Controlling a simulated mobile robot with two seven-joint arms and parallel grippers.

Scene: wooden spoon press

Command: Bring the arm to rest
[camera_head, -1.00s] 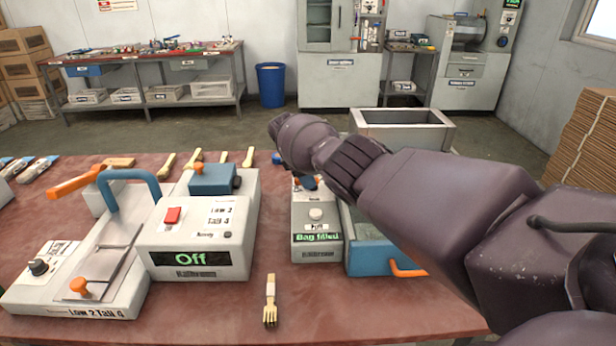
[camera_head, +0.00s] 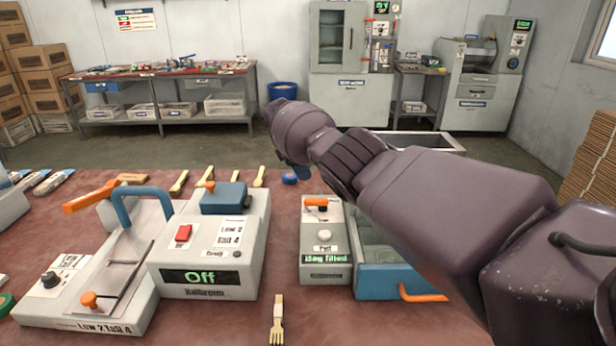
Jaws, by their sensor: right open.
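My right arm reaches in from the right edge, over the blue-and-grey bag filling machine (camera_head: 326,245). My right gripper (camera_head: 301,171) hangs behind its wrist; only a small bluish part shows, and the fingers are mostly hidden. It is open, and I see nothing held in it. It is above the table, near the machine's back edge. The machine's display reads "Bag filled". To the left stands a white press machine (camera_head: 205,262) with a blue handle, orange levers and a display reading "Off". My left gripper is not in view.
A wooden fork (camera_head: 277,322) lies at the front of the red table (camera_head: 240,320). Several wooden utensils lie behind the press. An open grey bin (camera_head: 425,137) stands behind my arm.

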